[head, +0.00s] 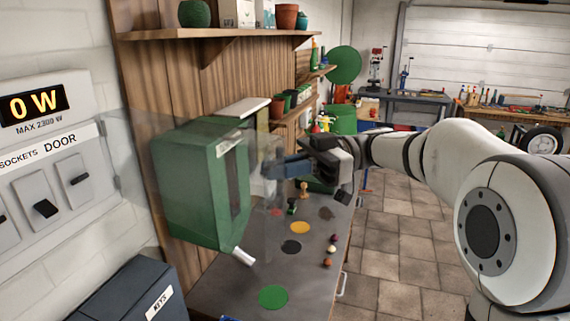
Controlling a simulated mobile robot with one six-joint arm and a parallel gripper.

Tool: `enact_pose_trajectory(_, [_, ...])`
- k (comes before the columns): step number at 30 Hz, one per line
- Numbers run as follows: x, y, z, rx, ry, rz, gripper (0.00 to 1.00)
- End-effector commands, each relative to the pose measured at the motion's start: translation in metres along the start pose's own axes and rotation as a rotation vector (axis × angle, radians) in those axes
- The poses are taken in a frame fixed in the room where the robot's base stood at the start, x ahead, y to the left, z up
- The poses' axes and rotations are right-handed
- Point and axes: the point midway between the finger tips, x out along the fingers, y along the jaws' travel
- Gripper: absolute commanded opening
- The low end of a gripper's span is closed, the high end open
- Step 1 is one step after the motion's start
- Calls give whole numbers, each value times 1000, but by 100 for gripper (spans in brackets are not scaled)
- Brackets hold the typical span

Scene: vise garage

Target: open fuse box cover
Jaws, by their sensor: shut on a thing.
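My gripper (268,172) is shut on the outer part of the cover. The exact contact is hard to see through the clear plastic.
A green wall unit (195,190) is behind the cover. A dark box labelled "KEYS" (130,292) is below the fuse box. The grey bench (225,285) holds coloured discs and small balls. A shelf (220,36) with pots is above. Tiled floor (400,265) is clear at the right.

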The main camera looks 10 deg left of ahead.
Motion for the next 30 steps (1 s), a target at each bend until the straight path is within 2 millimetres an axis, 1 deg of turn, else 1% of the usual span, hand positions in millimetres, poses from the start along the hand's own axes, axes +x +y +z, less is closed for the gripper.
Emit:
enact_pose_trajectory(7, [-4, 1, -1, -3, 1, 14, 0])
enact_pose_trajectory(8, [-4, 1, -1, -3, 1, 16, 12])
enact_pose_trajectory(13, [-6, 1, -1, -3, 1, 20, 26])
enact_pose_trajectory(24, [-8, 1, -3, -3, 1, 22, 26])
enact_pose_trajectory(26, [-8, 1, -7, -5, 1, 22, 26])
enact_pose_trajectory(29, [-8, 0, -22, -12, 2, 22, 26])
enact_pose_trajectory(30, [-7, 0, -31, -15, 1, 21, 26])
